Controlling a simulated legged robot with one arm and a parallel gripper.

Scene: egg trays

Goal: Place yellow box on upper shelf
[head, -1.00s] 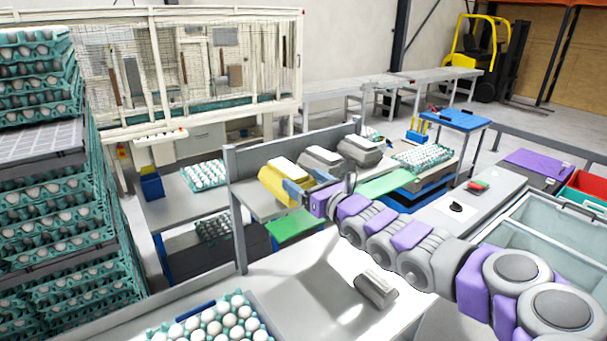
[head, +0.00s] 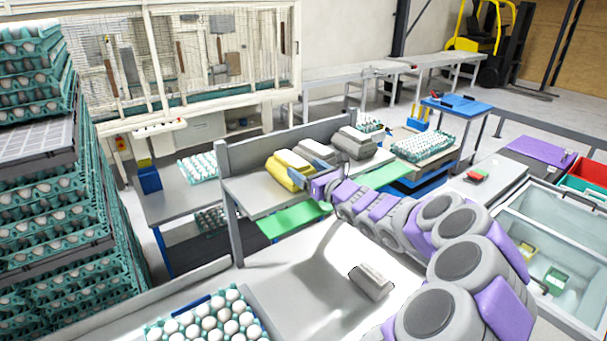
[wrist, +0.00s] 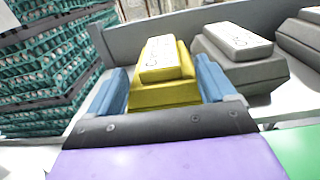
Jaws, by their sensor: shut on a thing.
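The yellow box (head: 287,172) with a pale top label is at the upper shelf (head: 248,194), at its left part in the head view. In the wrist view the yellow box (wrist: 165,84) sits between the two blue fingers. My gripper (wrist: 160,92) is shut on it, one finger on each side. In the head view my gripper (head: 312,180) reaches the shelf from the right. The box looks level and at shelf height; whether its underside touches the shelf is hard to tell.
Grey boxes (head: 354,143) stand on the shelf right of the yellow box. Another grey box (head: 371,281) lies on the lower table. An egg tray (head: 210,318) is at the front. Stacked egg trays (head: 40,200) stand at the left. Bare shelf shows left of the yellow box.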

